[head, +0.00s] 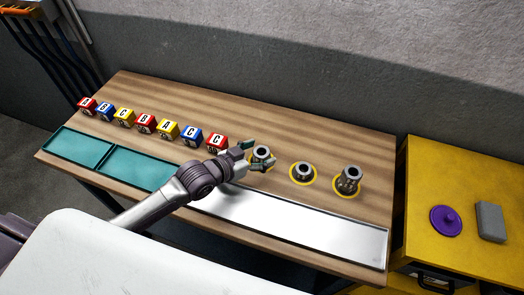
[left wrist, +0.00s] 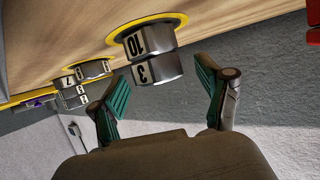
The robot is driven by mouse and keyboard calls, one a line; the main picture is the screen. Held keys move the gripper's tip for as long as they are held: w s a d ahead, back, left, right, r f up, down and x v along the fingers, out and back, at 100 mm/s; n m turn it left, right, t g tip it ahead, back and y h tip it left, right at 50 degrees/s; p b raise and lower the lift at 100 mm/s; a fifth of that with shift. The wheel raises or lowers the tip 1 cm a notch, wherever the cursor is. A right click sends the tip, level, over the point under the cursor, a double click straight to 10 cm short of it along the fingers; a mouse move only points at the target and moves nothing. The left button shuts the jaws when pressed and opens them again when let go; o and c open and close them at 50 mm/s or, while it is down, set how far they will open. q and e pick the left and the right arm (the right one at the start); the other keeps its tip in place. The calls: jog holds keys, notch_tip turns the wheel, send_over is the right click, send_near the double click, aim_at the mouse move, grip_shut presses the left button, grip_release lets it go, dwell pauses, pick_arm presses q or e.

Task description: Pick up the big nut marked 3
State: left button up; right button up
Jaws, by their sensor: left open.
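The big nut marked 3 (left wrist: 158,69) is a grey metal nut stacked on another nut marked 10 (left wrist: 144,40), which sits on a yellow ring on the table. In the head view this stack (head: 262,153) is the leftmost of three nut places. My left gripper (head: 248,158) is open beside the stack, its tips close to it. In the left wrist view my left gripper (left wrist: 162,82) has its green-padded fingers spread, with nut 3 ahead between them; contact cannot be told. My right gripper is not in view.
A single nut (head: 303,171) and another nut stack (head: 348,179) stand on yellow rings to the right. Several lettered cubes (head: 145,123) line the table's left. A white tray (head: 300,226) and teal trays (head: 140,168) lie along the front. A yellow cabinet (head: 470,170) stands right.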

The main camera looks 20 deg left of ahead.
pick_arm(q)
jog(key=shift+s, duration=0.1)
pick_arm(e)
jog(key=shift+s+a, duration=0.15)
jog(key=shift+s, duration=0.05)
pick_arm(q)
jog(key=c, duration=1.4)
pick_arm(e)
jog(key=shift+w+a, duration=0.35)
pick_arm(q)
jog(key=shift+r, duration=0.15)
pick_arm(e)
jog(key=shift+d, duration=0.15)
